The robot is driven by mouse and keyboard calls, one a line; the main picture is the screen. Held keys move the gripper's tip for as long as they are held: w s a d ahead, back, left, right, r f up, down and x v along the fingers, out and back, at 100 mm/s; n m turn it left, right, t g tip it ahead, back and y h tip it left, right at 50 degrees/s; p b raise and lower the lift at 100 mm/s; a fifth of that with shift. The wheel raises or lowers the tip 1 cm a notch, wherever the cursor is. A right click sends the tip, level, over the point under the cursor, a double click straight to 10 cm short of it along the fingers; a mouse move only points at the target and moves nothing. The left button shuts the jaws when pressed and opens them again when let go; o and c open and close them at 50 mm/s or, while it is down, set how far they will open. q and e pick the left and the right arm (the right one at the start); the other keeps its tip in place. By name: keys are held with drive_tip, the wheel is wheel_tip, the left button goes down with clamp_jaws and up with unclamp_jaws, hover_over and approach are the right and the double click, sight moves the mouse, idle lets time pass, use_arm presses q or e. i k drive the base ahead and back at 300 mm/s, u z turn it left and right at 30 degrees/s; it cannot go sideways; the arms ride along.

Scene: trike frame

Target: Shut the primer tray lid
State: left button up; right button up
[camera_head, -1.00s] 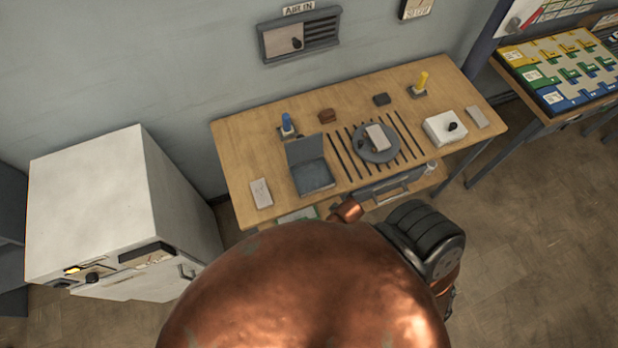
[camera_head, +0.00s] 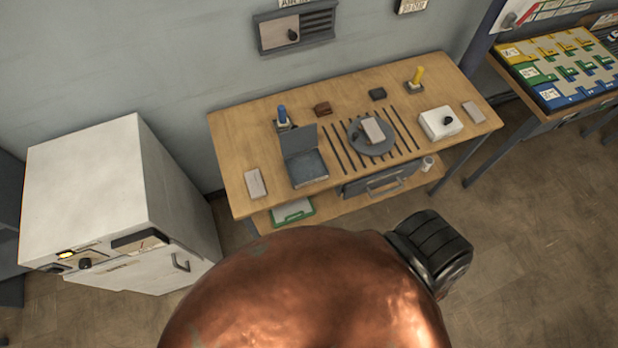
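The primer tray (camera_head: 309,170) is most likely the dark grey, shallow box on the wooden table, left of the middle. Its lid (camera_head: 299,141) stands raised at the back edge, so the box is open. Neither gripper shows in the head view. A large copper-coloured rounded part of my own body fills the bottom middle, with a black ribbed part of mine at its right.
A white cabinet (camera_head: 85,185) stands left.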

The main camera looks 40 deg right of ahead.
sight(296, 140)
drive_tip(key=k, duration=0.25)
drive_tip(key=z, duration=1)
drive_tip(key=i, duration=0.5)
drive_tip(key=k, duration=0.15)
drive_tip(key=z, duration=0.1)
